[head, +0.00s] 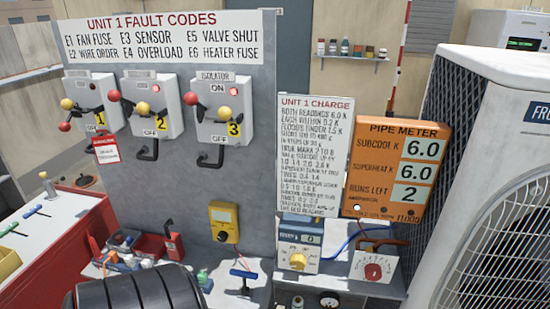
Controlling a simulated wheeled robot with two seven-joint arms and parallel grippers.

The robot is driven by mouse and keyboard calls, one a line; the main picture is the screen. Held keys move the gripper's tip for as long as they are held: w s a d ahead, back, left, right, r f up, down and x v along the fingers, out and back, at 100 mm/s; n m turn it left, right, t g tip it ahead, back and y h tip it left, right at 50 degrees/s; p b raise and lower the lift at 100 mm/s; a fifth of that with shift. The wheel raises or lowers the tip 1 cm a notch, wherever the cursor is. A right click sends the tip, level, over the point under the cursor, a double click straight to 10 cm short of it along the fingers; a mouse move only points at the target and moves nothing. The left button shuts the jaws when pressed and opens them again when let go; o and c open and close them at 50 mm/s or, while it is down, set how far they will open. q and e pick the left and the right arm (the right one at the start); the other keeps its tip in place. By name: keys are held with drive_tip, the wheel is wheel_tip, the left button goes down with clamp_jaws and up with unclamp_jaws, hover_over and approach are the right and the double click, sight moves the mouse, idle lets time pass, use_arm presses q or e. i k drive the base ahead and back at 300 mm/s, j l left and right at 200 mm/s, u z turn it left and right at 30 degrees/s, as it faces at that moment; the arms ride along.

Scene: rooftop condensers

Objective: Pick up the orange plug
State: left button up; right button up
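A small orange item (112,257) lies among other small parts at the left end of the grey bench, by the red bin (150,246). It may be the orange plug, but it is too small to tell its shape. Neither of my grippers is in view.
A blue-handled tool (243,274) stands on the bench, with a yellow meter (223,222) on the panel above. A dial box (298,258) and a red-knob box (374,266) stand right of it. Three isolator boxes (150,104) hang above. A large condenser (500,150) blocks the right.

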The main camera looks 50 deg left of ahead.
sight(115, 259)
drive_tip(key=u, duration=2.95)
drive_tip(key=i+j, duration=0.2)
